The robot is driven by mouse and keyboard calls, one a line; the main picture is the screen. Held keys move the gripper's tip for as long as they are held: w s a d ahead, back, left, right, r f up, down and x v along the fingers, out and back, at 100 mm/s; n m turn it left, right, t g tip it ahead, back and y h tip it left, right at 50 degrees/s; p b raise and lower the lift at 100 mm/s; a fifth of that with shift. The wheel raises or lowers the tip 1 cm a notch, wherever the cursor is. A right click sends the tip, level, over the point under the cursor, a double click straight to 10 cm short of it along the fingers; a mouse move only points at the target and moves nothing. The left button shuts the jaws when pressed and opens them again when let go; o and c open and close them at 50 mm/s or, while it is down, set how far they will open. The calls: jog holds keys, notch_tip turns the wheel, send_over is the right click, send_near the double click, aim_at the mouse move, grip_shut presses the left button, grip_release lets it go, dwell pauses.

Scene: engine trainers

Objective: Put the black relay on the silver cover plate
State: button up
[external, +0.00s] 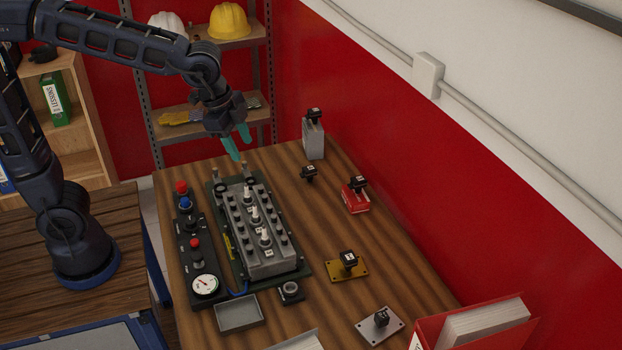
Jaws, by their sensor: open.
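A small black part that looks like the black relay (309,173) stands by itself on the bare wood of the table, right of the engine block. The silver cover plate (366,329) lies flat at the table's near right, with a similar black piece (381,317) on top of it. My gripper (239,145) has teal fingers, is open and empty, and hangs above the far end of the engine trainer, left of the relay and apart from it.
The grey engine block (270,262) with white-tipped plugs fills the table's left, beside a control strip with a gauge (205,286). A grey box (314,143), red box (355,201) and gold plate (335,272) each bear a black piece. A grey tray (239,313) sits near.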

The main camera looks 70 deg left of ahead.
jog(key=s+a+n, duration=0.2)
jog(key=s+a, duration=0.2)
jog(key=s, duration=0.4)
jog(key=s+a+n+t, duration=0.1)
jog(key=s+a+n, duration=0.2)
jog(key=s+a, duration=0.2)
jog(key=s+a+f+n, duration=0.1)
jog(key=s+a+n, duration=0.2)
jog(key=s, duration=0.7)
jog(key=shift+s+a+y, duration=0.3)
jog(key=shift+a, duration=0.5)
jog(key=shift+f, duration=0.1)
